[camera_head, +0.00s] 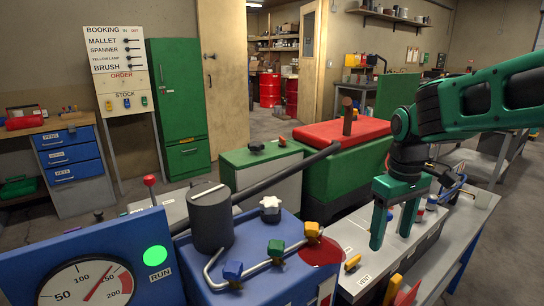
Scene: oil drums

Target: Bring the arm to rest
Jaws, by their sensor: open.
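My arm (470,105) reaches in from the right edge of the head view, green with black joints. Its elbow-like bend is at the middle right and the wrist points down. My gripper (394,225) is open, with two green fingers pointing down and apart. I cannot tell the exact height of the fingertips above that unit.
A blue machine (255,270) with a dark cylinder (211,217) and coloured valve handles stands front centre. A gauge panel (75,240) is front left. A red-topped green box (345,150) stands behind my gripper. Red drums (270,90) stand beyond the doorway.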

